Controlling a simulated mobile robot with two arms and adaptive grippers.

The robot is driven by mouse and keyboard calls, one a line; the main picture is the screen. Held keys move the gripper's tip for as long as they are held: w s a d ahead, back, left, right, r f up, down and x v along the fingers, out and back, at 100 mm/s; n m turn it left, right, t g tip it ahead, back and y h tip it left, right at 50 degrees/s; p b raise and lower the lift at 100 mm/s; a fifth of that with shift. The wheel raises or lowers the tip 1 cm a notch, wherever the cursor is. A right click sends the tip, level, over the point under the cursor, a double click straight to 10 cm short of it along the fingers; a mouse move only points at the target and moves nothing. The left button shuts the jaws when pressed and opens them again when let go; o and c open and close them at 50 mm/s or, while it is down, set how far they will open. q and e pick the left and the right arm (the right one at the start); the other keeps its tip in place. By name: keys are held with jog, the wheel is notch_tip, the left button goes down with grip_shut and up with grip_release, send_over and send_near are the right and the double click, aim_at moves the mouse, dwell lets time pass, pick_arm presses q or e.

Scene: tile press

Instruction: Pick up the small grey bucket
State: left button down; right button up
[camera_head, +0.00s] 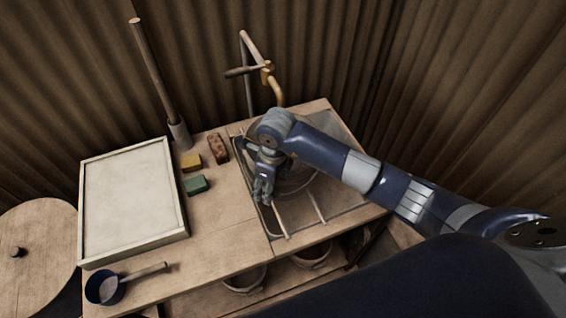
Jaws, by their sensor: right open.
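A round grey vessel, which looks like the small grey bucket (299,182), stands on the rails of the sink area at the right of the counter. My right arm and gripper cover much of it. My right gripper (263,196) is open and points down at the vessel's left side. I cannot tell whether it touches the rim. My left gripper is out of view.
Left of the sink lie a red-brown brick (217,148), a yellow block (191,162) and a green block (196,185). A framed pale board (130,205) and a dark blue pan (103,289) are further left. A brass tap (273,85) rises behind. Buckets (313,256) sit on the lower shelf.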

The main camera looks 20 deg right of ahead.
grip_shut()
jog(key=shift+w+r, duration=0.1)
jog(key=shift+r, duration=0.15)
jog(key=shift+f, duration=0.1)
